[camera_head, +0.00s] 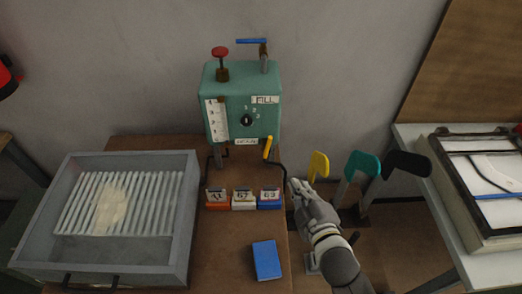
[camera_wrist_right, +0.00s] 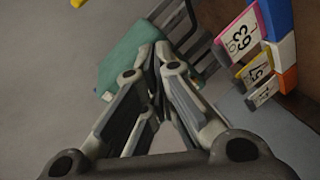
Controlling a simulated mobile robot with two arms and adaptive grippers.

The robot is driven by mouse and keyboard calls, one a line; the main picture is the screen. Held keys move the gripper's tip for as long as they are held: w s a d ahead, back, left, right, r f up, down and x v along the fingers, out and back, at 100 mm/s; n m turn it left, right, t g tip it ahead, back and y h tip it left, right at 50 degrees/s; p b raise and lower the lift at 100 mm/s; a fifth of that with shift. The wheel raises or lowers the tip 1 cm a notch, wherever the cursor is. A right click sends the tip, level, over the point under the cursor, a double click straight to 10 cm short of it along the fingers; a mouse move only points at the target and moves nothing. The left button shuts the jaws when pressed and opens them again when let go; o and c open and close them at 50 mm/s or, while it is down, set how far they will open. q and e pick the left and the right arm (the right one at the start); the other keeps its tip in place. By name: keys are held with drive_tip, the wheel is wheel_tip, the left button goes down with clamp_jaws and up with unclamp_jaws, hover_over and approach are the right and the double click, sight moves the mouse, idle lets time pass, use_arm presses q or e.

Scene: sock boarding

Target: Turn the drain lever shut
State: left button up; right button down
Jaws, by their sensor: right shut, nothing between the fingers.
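A teal tank (camera_head: 242,105) stands against the wall at the back of the brown table. A short yellow lever (camera_head: 268,148) sticks out low at its right front, close to upright and slightly tilted, beside a small label too small to read. A blue-handled lever (camera_head: 252,41) lies level on a pipe on top. My right gripper (camera_head: 295,187) is shut and empty, below and right of the yellow lever and apart from it. In the right wrist view its closed fingers (camera_wrist_right: 150,50) overlap a teal surface (camera_wrist_right: 122,62). My left gripper is out of view.
Number cards on coloured blocks (camera_head: 243,200) stand left of my right gripper. A blue block (camera_head: 266,260) lies in front. Yellow (camera_head: 318,164), teal (camera_head: 362,163) and black (camera_head: 408,164) boards stand to the right. A grey tray (camera_head: 185,225) fills the left.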

drive_tip(key=a+r+n+t+y, duration=0.2)
drive_tip(key=a+r+n+y, duration=0.2)
drive_tip(key=a+n+y, duration=0.3)
drive_tip(key=n+p, duration=0.1)
drive_tip(key=p, duration=0.3)
hover_over(263, 152)
drive_tip(key=s, duration=0.4)
drive_tip(key=shift+s+a+f+g+h, duration=0.1)
drive_tip(key=shift+a+g+h, duration=0.2)
drive_tip(key=shift+a+h, duration=0.1)
drive_tip(key=shift+d, duration=0.1)
drive_tip(key=shift+d+b, duration=0.1)
drive_tip(key=shift+b, duration=0.45)
drive_tip(key=shift+d+m, duration=0.1)
drive_tip(key=shift+m, duration=0.3)
